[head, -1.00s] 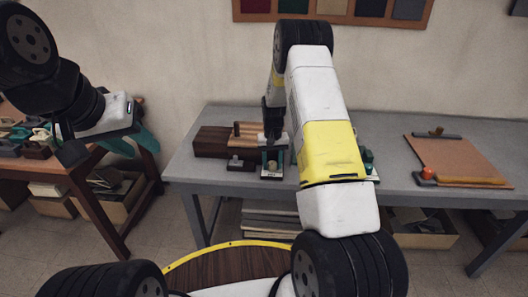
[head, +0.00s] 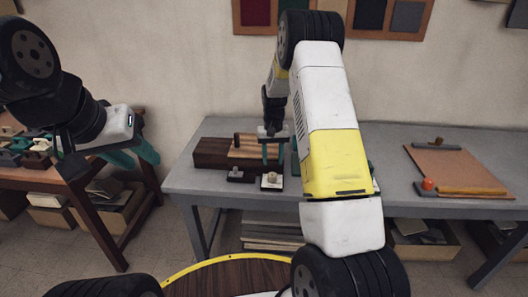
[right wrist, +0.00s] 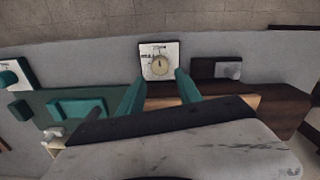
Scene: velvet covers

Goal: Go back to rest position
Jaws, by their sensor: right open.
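My right gripper (head: 273,158) is over the grey workbench (head: 395,158), just behind a small white square piece with a knob (head: 271,182). In the right wrist view its two teal fingers (right wrist: 160,77) are apart with nothing between them. My left gripper (head: 132,160) hangs at the left near the brown table, with teal fingers pointing down to the right. It appears empty, but its jaw gap is not clear.
A dark wooden block (head: 211,153) and a striped wooden piece (head: 252,146) stand beside the right gripper. A small dark knobbed piece (head: 236,175) lies in front. A brown board (head: 458,168) lies at the right. Green items (right wrist: 75,108) show in the right wrist view.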

